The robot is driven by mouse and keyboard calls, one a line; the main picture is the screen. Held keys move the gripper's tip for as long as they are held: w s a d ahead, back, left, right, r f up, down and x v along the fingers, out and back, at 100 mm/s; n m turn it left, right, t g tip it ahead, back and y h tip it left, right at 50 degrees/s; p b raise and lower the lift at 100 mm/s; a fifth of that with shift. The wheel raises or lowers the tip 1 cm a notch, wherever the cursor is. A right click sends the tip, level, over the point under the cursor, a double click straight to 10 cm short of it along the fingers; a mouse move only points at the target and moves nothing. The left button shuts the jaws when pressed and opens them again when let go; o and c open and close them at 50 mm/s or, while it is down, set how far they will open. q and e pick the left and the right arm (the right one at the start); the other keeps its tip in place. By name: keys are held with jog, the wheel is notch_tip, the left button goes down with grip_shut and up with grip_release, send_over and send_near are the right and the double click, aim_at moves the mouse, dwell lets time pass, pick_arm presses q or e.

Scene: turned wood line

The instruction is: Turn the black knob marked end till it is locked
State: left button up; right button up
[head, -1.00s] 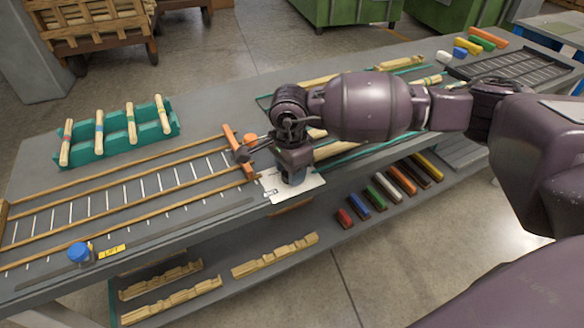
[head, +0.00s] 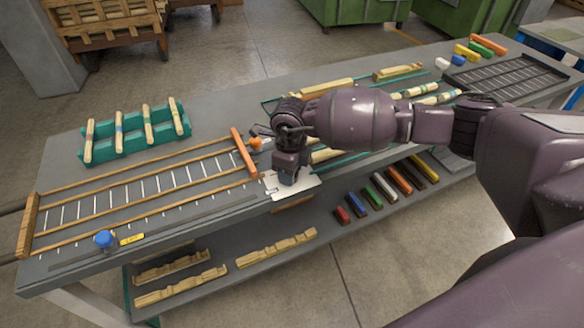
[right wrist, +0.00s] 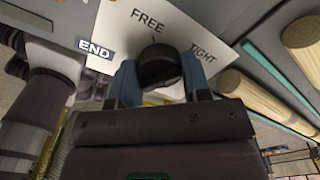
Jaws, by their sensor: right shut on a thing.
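The black knob (right wrist: 158,66) stands on a white plate (right wrist: 115,22) printed FREE and TIGHT, with a small END label (right wrist: 95,49) beside it in the right wrist view. My right gripper (right wrist: 160,80) is shut on the knob, one blue-grey finger on each side of it. A short dark line shows on the plate just above the knob, between the two words; where the knob points is hard to tell. In the head view my right gripper (head: 288,179) is down at the white plate (head: 307,186) and hides the knob. My left gripper is not in view.
An orange bar (head: 244,153) crosses the wooden-railed ladder-like frame left of the plate. A blue knob (head: 104,239) with a yellow label stands at the bench front. A teal rack (head: 101,154) holds several turned sticks. More turned wood lies right of my gripper.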

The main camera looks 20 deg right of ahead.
jog(key=shift+r+m, duration=0.25)
jog(key=shift+m, duration=0.25)
jog(key=shift+m+p, duration=0.55)
jog(key=shift+m, duration=0.45)
jog(key=shift+f+m+p, duration=0.1)
jog(key=shift+m+p, duration=0.25)
jog(key=shift+m, duration=0.05)
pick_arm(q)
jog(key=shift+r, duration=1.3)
pick_arm(e)
jog(key=shift+f, duration=0.1)
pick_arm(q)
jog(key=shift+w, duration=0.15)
pick_arm(e)
jog(key=shift+m, duration=0.3)
jog(key=o, duration=0.9)
